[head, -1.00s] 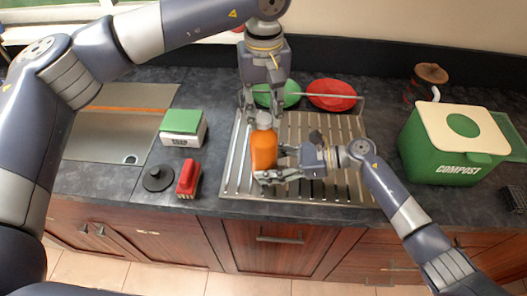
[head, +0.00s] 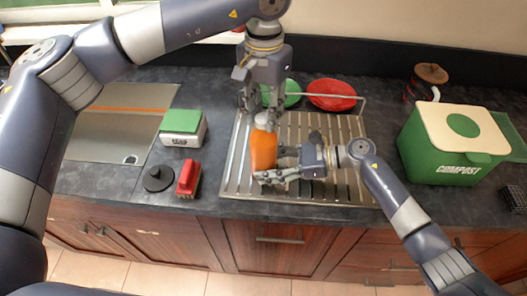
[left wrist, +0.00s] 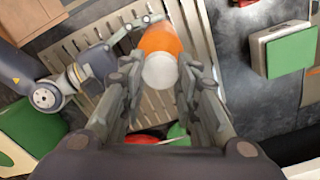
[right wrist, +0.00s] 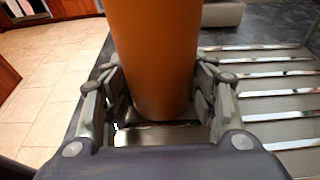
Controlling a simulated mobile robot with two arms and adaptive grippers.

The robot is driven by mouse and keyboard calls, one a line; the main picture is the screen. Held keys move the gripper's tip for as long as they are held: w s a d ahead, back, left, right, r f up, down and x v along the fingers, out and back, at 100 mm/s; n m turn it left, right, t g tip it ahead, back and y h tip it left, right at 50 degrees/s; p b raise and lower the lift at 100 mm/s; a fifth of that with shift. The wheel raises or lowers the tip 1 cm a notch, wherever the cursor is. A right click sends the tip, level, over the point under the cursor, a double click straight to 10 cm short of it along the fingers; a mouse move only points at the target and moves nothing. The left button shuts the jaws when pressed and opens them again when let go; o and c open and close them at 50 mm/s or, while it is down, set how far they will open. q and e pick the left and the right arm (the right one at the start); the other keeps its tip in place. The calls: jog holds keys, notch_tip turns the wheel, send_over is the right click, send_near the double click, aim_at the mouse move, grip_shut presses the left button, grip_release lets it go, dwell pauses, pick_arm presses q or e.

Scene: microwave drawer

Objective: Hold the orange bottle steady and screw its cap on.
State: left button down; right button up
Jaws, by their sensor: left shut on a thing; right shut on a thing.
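The orange bottle (head: 263,152) stands roughly upright over the metal drying rack, leaning slightly in the head view. Its white cap (head: 263,121) is at the top of the bottle; the cap's round face also shows in the left wrist view (left wrist: 160,71). My left gripper (head: 262,112) comes down from above and is shut on the cap, with one finger on each side. My right gripper (head: 270,174) is shut on the lower part of the bottle from the right. The right wrist view shows the bottle (right wrist: 157,60) between its fingers. The thread is hidden.
The slatted rack (head: 335,150) lies under the bottle. Behind it are a green bowl (head: 291,93) and a red bowl (head: 331,95). A green-topped box (head: 182,128), red brush (head: 188,179) and black stopper (head: 158,178) are left. A compost bin (head: 455,145) stands right.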

pick_arm(q)
jog(key=m, duration=0.5)
jog(key=shift+w+a, duration=0.1)
jog(key=c, duration=1.3)
grip_release()
jog(key=n, duration=0.6)
jog(key=shift+n, duration=0.4)
jog(key=n, duration=0.6)
jog(key=shift+n, duration=0.3)
jog(key=shift+c, duration=0.6)
